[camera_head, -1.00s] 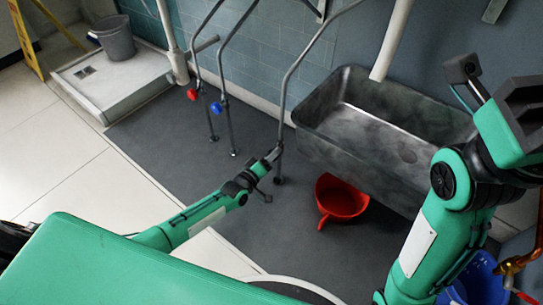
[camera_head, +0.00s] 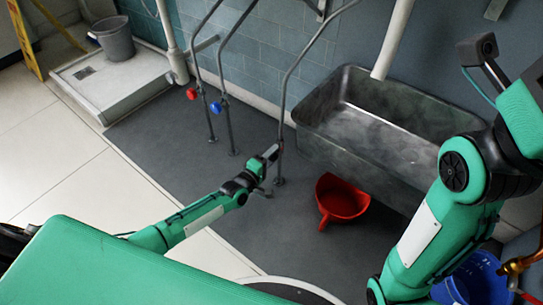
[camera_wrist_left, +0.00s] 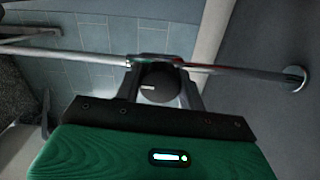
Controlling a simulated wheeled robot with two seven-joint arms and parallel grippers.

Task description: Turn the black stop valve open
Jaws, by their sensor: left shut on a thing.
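The black stop valve (camera_wrist_left: 158,86) is a round black knob with a short white mark, seen in the left wrist view. The mark lies roughly along the pipe. The valve sits on the rightmost thin metal pipe (camera_head: 282,110), low above the floor. My left gripper (camera_head: 272,154) reaches to this pipe from the left in the head view. It is shut on the valve, with one finger on either side of the knob in the left wrist view (camera_wrist_left: 160,80). In the head view the gripper hides the knob.
Two other pipes carry a red knob (camera_head: 191,93) and a blue knob (camera_head: 216,107). A metal sink (camera_head: 330,128) stands right of the valve pipe. A red funnel-like vessel (camera_head: 341,199) lies on the dark mat (camera_head: 165,140). A blue bucket (camera_head: 476,285) is at the lower right.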

